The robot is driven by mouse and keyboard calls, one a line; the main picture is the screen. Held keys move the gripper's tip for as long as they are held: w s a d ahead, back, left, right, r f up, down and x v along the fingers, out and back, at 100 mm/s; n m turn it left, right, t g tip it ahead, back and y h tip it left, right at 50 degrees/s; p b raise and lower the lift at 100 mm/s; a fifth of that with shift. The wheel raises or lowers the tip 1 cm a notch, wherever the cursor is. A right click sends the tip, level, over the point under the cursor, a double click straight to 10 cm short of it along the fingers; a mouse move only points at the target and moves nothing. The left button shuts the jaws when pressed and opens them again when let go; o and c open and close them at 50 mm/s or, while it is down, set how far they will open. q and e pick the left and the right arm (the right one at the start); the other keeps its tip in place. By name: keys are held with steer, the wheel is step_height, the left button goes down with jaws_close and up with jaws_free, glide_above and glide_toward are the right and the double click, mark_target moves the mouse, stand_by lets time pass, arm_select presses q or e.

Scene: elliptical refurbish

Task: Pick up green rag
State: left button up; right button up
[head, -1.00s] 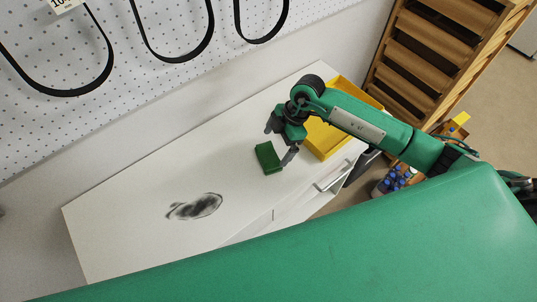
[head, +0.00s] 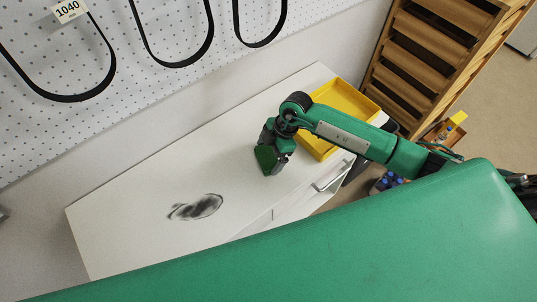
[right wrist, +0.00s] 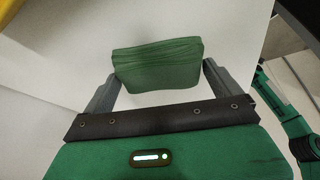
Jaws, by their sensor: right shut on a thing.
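The green rag (head: 266,159) is a small folded block on the white cabinet top, near its right half. In the right wrist view the rag (right wrist: 157,66) fills the space between the two fingers. My right gripper (head: 272,150) reaches down over the rag and is shut on it; the same gripper shows in the right wrist view (right wrist: 158,84) with a finger at each side of the rag. I cannot tell whether the rag is lifted off the surface. My left gripper is not in view.
The white cabinet top (head: 130,215) has a dark smudge (head: 196,207) on its left part. A yellow tray (head: 346,98) lies at its right end, beside my right arm. A white pegboard wall (head: 170,80) with black hoops stands behind. A wooden rack (head: 425,55) is at the right.

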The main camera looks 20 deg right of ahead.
mark_target(269, 155)
step_height(269, 155, up, 20)
steer(key=b, duration=0.4)
steer(key=shift+o, duration=1)
steer(key=shift+c, duration=0.5)
